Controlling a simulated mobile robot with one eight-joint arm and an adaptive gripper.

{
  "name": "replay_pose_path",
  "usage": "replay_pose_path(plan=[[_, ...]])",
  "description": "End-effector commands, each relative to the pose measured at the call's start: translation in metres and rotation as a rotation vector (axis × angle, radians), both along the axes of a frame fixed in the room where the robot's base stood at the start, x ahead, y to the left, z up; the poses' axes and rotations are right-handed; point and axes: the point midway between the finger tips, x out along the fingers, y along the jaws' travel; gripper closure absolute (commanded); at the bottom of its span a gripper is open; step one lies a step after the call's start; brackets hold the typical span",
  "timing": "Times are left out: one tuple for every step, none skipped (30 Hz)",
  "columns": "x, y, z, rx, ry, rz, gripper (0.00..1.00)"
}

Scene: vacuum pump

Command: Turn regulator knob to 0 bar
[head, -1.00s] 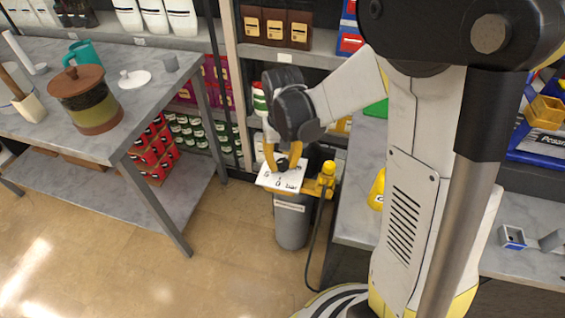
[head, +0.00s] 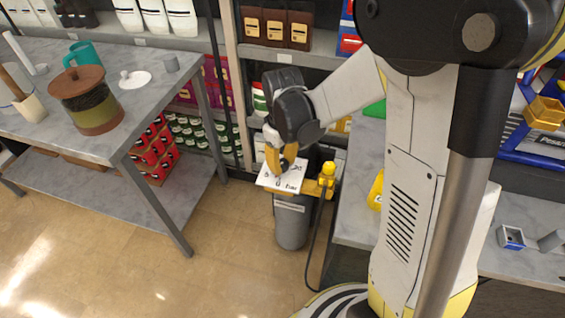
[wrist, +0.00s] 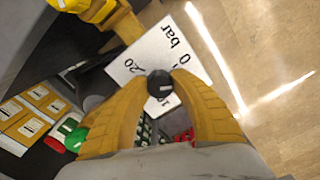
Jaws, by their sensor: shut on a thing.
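The regulator's black knob (wrist: 160,84) sits in the middle of a white dial plate (wrist: 143,58). The dial plate carries "0 bar", "20" and other partly hidden marks. In the wrist view my gripper (wrist: 162,80) has its two yellow fingers closed on the knob from both sides. A small pale mark shows on the knob, but I cannot tell which number it points at. In the head view my gripper (head: 280,168) points down over the dial plate (head: 291,185) and hides the knob. The plate sits on top of the grey vacuum pump (head: 292,225).
A yellow fitting (head: 328,169) with a dark hose stands right of the dial plate. A grey table (head: 140,120) with a brown-lidded jar stands at left. A grey counter (head: 358,205) is close at right, with shelves behind. The floor in front is clear.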

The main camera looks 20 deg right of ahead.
Motion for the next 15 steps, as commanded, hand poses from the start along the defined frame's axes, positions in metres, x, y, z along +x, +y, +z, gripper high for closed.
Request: replay_pose_path(plan=[[-0.0001,0.0,0.0002,0.0,0.0,0.041,1.0],[-0.0001,0.0,0.0002,0.0,0.0,0.068,1.0],[-0.0001,0.0,0.0001,0.0,0.0,0.103,1.0],[-0.0001,0.0,0.0001,0.0,0.0,0.129,1.0],[-0.0001,0.0,0.0001,0.0,0.0,0.154,1.0],[-0.0001,0.0,0.0001,0.0,0.0,0.187,1.0],[-0.0001,0.0,0.0001,0.0,0.0,0.21,1.0],[-0.0001,0.0,0.0001,0.0,0.0,0.233,1.0],[-0.0001,0.0,0.0001,0.0,0.0,0.262,1.0],[-0.0001,0.0,0.0001,0.0,0.0,0.282,1.0],[-0.0001,0.0,0.0001,0.0,0.0,0.301,1.0],[-0.0001,0.0,0.0,0.0,0.0,0.326,1.0],[-0.0001,0.0,0.0,0.0,0.0,0.342,1.0],[-0.0001,0.0,0.0,0.0,0.0,0.358,1.0],[-0.0001,0.0,0.0,0.0,0.0,0.378,1.0]])
